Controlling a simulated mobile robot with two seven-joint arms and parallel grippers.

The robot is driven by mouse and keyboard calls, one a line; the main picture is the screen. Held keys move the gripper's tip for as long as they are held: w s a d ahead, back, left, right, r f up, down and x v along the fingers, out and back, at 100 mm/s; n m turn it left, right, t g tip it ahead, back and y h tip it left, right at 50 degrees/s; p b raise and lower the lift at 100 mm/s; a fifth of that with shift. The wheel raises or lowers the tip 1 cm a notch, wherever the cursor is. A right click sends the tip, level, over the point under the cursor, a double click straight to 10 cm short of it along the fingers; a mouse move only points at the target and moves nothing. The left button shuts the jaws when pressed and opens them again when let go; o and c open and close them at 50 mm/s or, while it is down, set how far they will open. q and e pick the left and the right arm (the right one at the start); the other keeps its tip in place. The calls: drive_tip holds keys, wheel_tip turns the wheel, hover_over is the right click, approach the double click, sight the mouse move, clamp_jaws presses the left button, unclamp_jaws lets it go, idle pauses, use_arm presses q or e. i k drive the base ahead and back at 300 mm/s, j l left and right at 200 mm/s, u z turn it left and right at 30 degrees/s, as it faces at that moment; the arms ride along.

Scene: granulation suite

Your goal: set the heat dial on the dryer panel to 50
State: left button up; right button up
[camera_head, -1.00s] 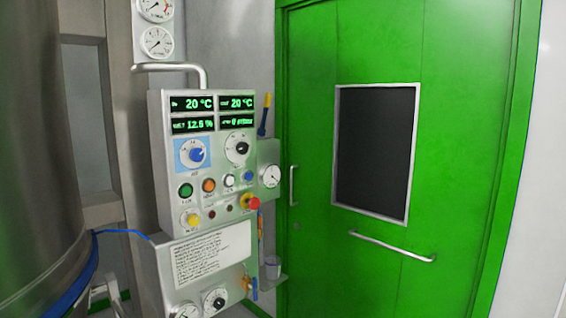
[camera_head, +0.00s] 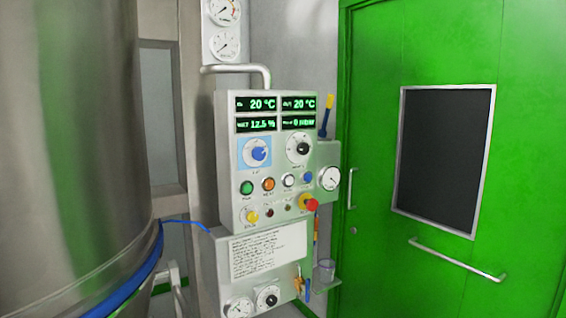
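The dryer panel (camera_head: 225,165) is a pale grey box in the middle of the head view. Its upper left dial (camera_head: 258,153) has a blue knob on a light-blue backing; its label is too small to read. A dial with a black knob (camera_head: 298,149) sits to its right. Which one is the heat dial I cannot tell from the labels. The displays (camera_head: 257,104) above read 20 °C, 20 °C, 12.5 % and 0. Neither of my grippers is in view.
Buttons and a red emergency knob (camera_head: 308,202) sit below the dials. A gauge (camera_head: 329,178) sticks out at the panel's right. A large steel vessel (camera_head: 85,130) stands close on the left. A green door (camera_head: 450,60) fills the right. A small cup (camera_head: 324,272) sits low beside the panel.

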sight(303, 149)
drive_tip(key=i+l+u, duration=0.1)
drive_tip(key=i+l, duration=1.05)
drive_tip(key=l, duration=0.15)
drive_tip(key=j+u, duration=0.05)
